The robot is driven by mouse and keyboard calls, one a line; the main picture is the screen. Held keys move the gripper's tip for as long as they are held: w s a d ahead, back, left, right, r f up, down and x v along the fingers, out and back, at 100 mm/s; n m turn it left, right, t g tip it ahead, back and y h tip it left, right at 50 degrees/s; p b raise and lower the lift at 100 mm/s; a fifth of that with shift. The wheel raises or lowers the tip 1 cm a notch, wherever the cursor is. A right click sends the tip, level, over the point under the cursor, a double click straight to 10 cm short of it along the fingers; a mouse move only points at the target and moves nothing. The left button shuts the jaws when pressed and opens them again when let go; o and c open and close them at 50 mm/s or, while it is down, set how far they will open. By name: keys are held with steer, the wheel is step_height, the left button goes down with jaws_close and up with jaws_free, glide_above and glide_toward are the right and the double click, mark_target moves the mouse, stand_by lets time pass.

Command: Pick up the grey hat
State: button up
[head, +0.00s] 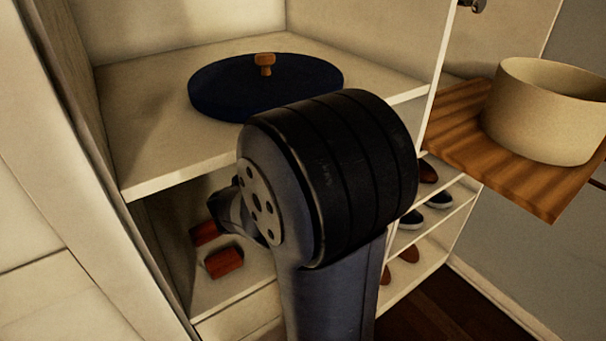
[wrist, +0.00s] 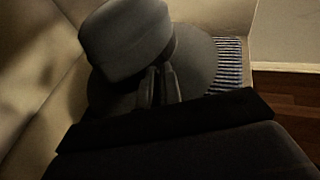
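The grey hat (wrist: 125,42) fills the upper middle of the wrist view, with its rounded crown at the upper left and its wide brim (wrist: 203,72) spreading to the right. A dark band runs around the base of the crown. My gripper (wrist: 161,72) is at the brim just below the crown; its two dark fingers are close together and look shut on the hat, though the dim light hides the exact contact. In the head view my arm covers the gripper, and I cannot make out the hat there.
A dark blue lid (head: 225,88) with a wooden knob lies on the shelf above. Red-brown items (head: 223,262) lie on the lower shelf. Shoes (head: 411,219) fill racks at right, below a beige pot (head: 545,110) on a wooden board (head: 465,135). A striped cloth (wrist: 228,62) lies beside the brim.

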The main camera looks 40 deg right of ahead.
steer(key=o, duration=2)
steer(key=shift+o, duration=0.2)
steer(key=shift+a, duration=0.1)
